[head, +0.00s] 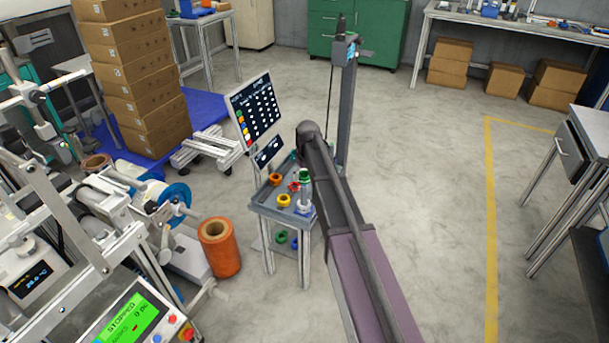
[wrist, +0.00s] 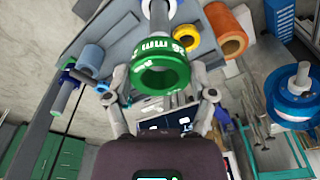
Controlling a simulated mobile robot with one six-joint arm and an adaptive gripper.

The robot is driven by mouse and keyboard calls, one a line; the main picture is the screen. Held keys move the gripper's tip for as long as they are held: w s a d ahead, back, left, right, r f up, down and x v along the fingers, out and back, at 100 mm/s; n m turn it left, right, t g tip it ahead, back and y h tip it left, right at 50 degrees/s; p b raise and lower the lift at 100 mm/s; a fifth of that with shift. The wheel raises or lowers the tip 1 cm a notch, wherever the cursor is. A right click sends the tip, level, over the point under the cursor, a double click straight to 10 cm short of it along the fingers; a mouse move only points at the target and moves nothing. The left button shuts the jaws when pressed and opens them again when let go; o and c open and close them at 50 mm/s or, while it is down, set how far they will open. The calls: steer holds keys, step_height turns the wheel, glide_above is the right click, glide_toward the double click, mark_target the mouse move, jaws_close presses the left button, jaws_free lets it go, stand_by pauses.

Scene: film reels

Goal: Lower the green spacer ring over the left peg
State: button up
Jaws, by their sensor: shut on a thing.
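The green spacer ring (wrist: 160,68), with white lettering on its side, is held between the two fingers of my gripper (wrist: 158,98) in the wrist view. In the head view the green ring (head: 304,174) shows at the upper end of a grey upright peg (head: 305,191) on the small table. The peg (wrist: 158,10) shows beyond the ring in the wrist view, roughly in line with it. I cannot tell whether the ring is around the peg's tip or just clear of it. My gripper is mostly hidden by my arm in the head view.
A yellow ring (head: 284,201), an orange ring (head: 275,179) and a red ring (head: 294,186) lie on the table near the peg. Another peg (wrist: 64,98) with a blue ring stands aside. A screen (head: 254,112) rises behind the table; an orange reel (head: 220,249) stands left.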

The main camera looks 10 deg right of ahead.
mark_target(304, 191)
steer(key=shift+f+b, duration=0.4)
steer(key=shift+f, duration=0.25)
steer(key=shift+f+b, duration=3.4)
stand_by(2.0)
steer(key=o, duration=1.1)
stand_by(0.3)
